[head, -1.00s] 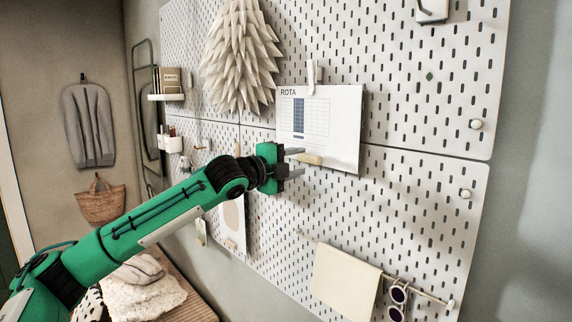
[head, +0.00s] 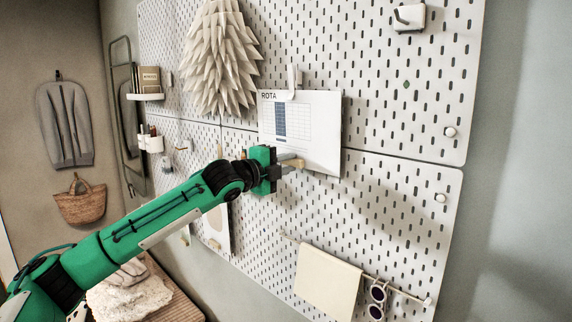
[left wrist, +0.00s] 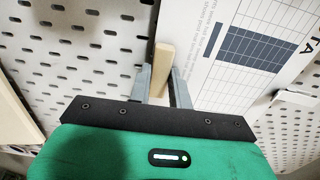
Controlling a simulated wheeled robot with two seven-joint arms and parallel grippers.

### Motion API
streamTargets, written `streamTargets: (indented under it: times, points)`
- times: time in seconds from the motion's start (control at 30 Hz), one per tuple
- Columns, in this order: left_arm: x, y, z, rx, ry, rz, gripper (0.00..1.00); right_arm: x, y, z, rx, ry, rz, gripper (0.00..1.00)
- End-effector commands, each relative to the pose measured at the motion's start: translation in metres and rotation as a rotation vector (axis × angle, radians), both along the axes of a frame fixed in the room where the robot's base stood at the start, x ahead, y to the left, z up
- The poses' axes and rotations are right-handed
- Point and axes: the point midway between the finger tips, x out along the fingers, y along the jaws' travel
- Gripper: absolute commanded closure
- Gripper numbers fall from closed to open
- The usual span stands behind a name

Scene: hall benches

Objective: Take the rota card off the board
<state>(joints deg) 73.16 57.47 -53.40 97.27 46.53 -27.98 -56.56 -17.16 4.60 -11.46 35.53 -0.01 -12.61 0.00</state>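The rota card (head: 312,138) is a white sheet with a printed grid and the word ROTA. It hangs on the pegboard (head: 395,195) under a white clip (head: 295,84). A small wooden tab (head: 297,163) shows at its lower edge. My left gripper (head: 285,163) is at this edge. In the left wrist view my left gripper's fingers (left wrist: 162,80) stand on both sides of the wooden tab (left wrist: 163,60) and seem to press on it. The card (left wrist: 245,55) lies just right of them, flat against the board. My right gripper is not in view.
A pleated paper shade (head: 220,60) hangs up and left of the card. Below are a cream cloth (head: 327,283) on a rail and sunglasses (head: 377,298). White pegs (head: 450,132) stick out at the right. The board between card and pegs is clear.

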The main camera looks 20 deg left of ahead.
Motion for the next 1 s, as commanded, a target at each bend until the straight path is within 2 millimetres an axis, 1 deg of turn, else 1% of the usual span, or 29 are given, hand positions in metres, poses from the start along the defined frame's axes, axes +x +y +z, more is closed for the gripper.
streamTargets:
  times: [0.33, 1.0]
  points:
    - [0.0, 0.0, -0.002, 0.0, 0.0, 0.0, 1.0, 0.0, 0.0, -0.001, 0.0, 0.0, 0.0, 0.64]
    - [0.0, 0.0, -0.029, 0.0, 0.0, 0.0, 1.0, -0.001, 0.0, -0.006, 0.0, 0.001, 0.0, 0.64]
